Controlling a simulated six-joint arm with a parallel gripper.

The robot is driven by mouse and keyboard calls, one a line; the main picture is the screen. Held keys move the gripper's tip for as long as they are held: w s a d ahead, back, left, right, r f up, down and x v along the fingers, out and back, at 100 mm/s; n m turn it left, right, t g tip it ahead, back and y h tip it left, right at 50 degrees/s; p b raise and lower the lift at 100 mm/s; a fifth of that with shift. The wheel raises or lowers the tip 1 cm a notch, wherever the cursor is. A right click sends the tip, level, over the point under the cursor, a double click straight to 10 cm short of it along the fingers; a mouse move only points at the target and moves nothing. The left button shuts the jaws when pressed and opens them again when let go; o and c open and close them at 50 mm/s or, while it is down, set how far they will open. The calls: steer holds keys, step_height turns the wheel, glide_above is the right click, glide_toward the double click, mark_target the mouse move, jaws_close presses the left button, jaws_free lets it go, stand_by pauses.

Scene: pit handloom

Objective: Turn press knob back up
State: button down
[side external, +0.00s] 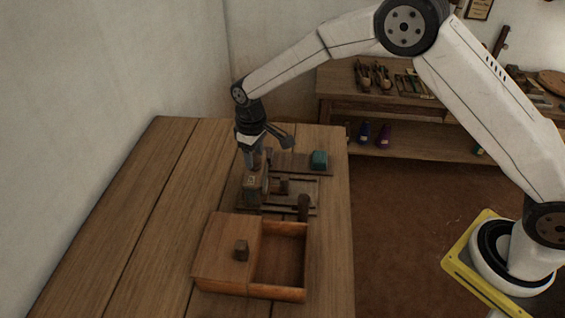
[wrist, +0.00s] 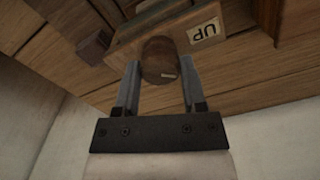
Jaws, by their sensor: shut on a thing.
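The press knob (wrist: 160,60) is a round dark wooden knob with a small pale mark near its edge, on the face of a wooden block (wrist: 128,40) in the wrist view. In the side view my gripper (side external: 253,164) points down at the wooden press (side external: 254,190) on the table. The knob cannot be made out clearly there.
A wooden box (side external: 224,282) with a partly open lid stands in front of the press. A teal block (side external: 319,159) sits on a board to the right. The table (side external: 150,220) is clear to the left. A shelf bench (side external: 400,112) stands behind.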

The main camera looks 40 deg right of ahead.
mark_target(255, 156)
steer(key=n, duration=0.3)
steer(key=shift+n, duration=2.4)
steer(key=shift+c, duration=0.7)
jaws_free()
steer(key=shift+r, duration=0.1)
steer(key=shift+r, duration=3.85)
steer(key=shift+s+d, duration=0.1)
